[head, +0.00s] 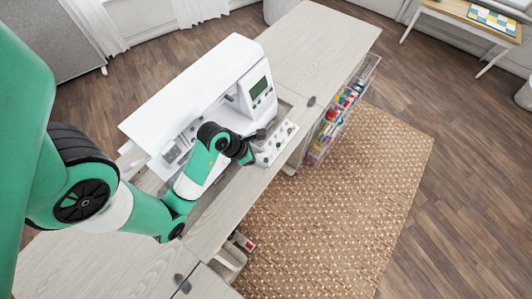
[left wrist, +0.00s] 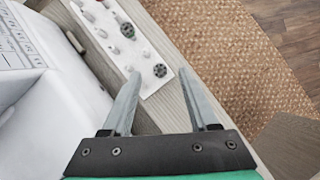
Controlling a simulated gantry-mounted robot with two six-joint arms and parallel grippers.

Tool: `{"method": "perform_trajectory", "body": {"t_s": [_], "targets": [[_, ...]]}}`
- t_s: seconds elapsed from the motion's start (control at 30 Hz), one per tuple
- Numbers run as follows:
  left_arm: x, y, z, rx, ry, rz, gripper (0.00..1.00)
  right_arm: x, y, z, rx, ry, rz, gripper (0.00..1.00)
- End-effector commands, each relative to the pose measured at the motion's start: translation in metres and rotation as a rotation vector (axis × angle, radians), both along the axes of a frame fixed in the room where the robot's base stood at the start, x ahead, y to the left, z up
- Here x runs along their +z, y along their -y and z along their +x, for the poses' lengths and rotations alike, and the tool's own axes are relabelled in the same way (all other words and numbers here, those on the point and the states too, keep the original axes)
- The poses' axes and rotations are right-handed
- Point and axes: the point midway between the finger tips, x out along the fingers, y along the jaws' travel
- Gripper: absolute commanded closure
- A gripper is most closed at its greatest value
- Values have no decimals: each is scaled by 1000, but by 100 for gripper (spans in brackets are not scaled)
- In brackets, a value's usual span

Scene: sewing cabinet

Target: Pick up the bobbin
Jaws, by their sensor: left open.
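A white tray (left wrist: 150,87) on the cabinet top holds several small grey and dark pieces; it also shows in the head view (head: 283,135). A dark round piece with holes (left wrist: 160,70), which looks like a bobbin, sits near the tray's right end in the left wrist view. My left gripper (left wrist: 160,77) is open and empty. Its fingertips appear on either side of the nearer dark piece in this view; the height gap is unclear. In the head view the gripper (head: 252,158) is beside the tray. My right gripper is not in view.
A white sewing machine (head: 225,85) stands on the cabinet directly left of the tray. A clear rack of coloured spools (head: 335,115) hangs on the cabinet's right side. The cabinet top (head: 320,40) is bare behind the machine.

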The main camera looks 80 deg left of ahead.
Motion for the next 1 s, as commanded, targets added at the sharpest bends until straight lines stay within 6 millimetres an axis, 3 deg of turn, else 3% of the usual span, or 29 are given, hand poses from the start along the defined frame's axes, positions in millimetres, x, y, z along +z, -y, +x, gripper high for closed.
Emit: {"method": "perform_trajectory", "body": {"t_s": [0.07, 0.27, 0.6, 0.63, 1.0], "targets": [[-12, 0, 5, -2, 0, 1, 40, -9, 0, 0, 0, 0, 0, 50], [-10, 0, 6, -1, 1, 1, 40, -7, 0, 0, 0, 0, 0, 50], [-10, 0, 6, -1, 1, 1, 98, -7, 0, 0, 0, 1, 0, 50], [-10, 0, 6, -1, 1, 1, 100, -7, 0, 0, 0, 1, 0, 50], [-9, 0, 6, -1, 1, 1, 100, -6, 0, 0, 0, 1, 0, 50]]}}
